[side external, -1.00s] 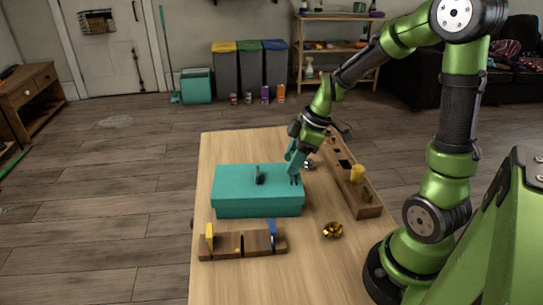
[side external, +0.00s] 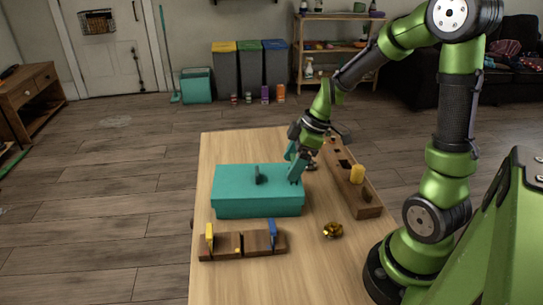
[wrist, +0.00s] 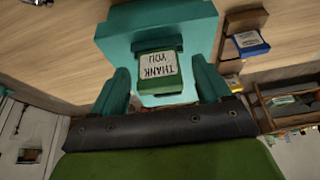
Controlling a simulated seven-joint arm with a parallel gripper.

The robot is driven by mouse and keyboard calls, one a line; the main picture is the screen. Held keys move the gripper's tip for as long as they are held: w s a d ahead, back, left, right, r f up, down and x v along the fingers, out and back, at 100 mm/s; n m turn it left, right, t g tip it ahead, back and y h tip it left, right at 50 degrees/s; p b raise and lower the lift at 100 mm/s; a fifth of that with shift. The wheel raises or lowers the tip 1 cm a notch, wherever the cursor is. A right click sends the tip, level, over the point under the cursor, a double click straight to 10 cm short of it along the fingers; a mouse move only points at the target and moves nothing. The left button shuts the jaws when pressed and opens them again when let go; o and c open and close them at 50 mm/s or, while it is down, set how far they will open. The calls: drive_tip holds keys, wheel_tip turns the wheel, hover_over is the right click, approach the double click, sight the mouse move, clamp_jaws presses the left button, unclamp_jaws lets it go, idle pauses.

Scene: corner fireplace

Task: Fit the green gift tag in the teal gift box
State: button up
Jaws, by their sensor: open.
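The teal gift box (side external: 258,204) stands on the table; its top also shows in the wrist view (wrist: 125,28). The green gift tag (wrist: 158,72), lettered "THANK YOU", appears upside down at a dark slot in the box top. In the side view a dark upright piece (side external: 259,175), likely this tag, stands up from the box's top. How deep it sits I cannot tell. My gripper (side external: 294,178) is open with teal fingers at the box's right end. In the wrist view, the fingers (wrist: 163,85) frame the tag on both sides, with gaps showing.
A wooden holder (side external: 256,243) with a yellow and a blue upright piece lies in front of the box. A long wooden block (side external: 367,206) with a yellow piece (side external: 357,174) is at right. A gold bow (side external: 332,230) lies between them. The table's front is clear.

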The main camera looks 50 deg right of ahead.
drive_tip(key=v, duration=1.7)
drive_tip(key=s+a+m+t, duration=0.1)
drive_tip(key=s+a+m, duration=0.1)
drive_tip(key=a+m, duration=0.4)
drive_tip(key=s+a+f+m+t, duration=0.1)
drive_tip(key=s+a+m+t, duration=0.1)
drive_tip(key=a+m, duration=0.3)
drive_tip(key=a, duration=0.3)
drive_tip(key=shift+s+a+f+m+t+h, duration=0.3)
drive_tip(key=shift+a+f+m+h, duration=0.05)
drive_tip(key=shift+a+m+h, duration=0.05)
